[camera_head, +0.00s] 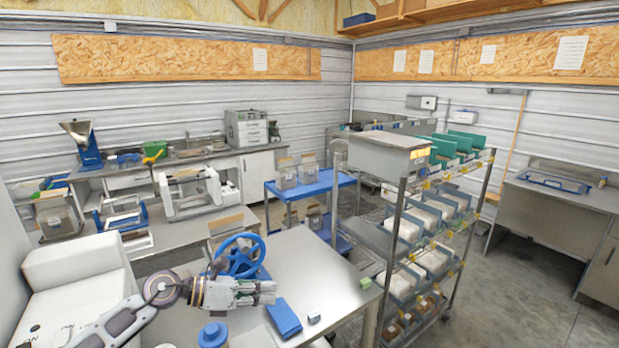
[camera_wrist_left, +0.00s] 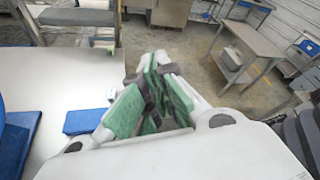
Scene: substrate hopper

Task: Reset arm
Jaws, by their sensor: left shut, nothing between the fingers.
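My left arm comes in from the lower left in the head view, and my left gripper (camera_head: 268,292) points to the right above the near steel table (camera_head: 325,262). In the left wrist view the gripper (camera_wrist_left: 160,75) has its green-padded fingers together with nothing between them. It is clear of the table top. My right gripper is not in view.
On the near table are a blue handwheel (camera_head: 240,256), a blue block (camera_head: 284,318), a small grey piece (camera_head: 314,318) and a blue round container (camera_head: 212,334). A wire rack with bins (camera_head: 425,230) stands right of the table. Open floor (camera_head: 510,290) lies further right.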

